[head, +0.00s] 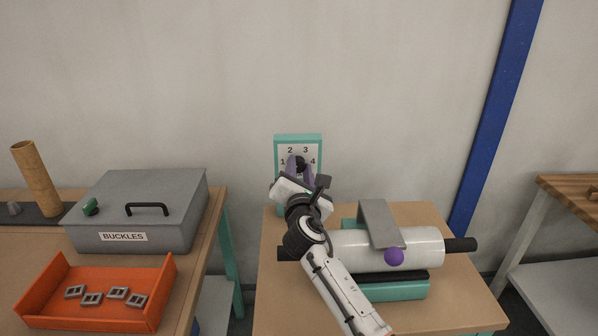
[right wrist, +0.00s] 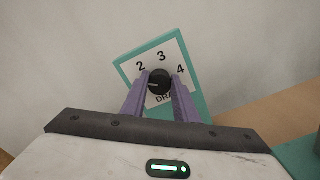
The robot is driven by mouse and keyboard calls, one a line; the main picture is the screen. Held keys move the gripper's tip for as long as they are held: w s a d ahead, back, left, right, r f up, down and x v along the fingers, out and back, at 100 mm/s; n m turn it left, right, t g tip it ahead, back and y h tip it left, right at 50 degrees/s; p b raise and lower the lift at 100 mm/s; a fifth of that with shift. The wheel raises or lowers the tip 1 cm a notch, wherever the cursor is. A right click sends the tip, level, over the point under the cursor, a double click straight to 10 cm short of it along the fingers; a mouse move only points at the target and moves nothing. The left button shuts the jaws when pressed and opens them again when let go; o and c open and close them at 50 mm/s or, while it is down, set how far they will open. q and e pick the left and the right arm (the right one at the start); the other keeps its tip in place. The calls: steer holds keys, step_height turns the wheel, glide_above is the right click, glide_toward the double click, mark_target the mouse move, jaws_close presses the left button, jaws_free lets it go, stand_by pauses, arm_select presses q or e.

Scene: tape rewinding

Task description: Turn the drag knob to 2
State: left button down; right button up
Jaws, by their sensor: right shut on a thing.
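The drag knob (right wrist: 159,82) is a black round knob on a white dial panel with a teal frame (head: 298,138). In the right wrist view a faint pale mark on the knob seems to point left, below the 2; the 1 is hidden there behind a finger. My right gripper (head: 300,168) is shut on the knob, with one purple finger on each side. The lettering below the knob is partly covered. My left gripper is not in view.
At left are a grey BUCKLES box (head: 180,215), an orange tray (head: 115,312) of buckles and a cardboard tube (head: 36,172).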

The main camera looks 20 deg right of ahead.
steer(key=m+b, duration=0.1)
steer(key=m, duration=0.2)
steer(key=shift+f+m, duration=0.15)
steer(key=shift+m, duration=0.15)
steer(key=shift+m+b, duration=0.3)
steer(key=shift+m, duration=0.3)
steer(key=o, duration=1.1)
steer(key=shift+c, duration=0.2)
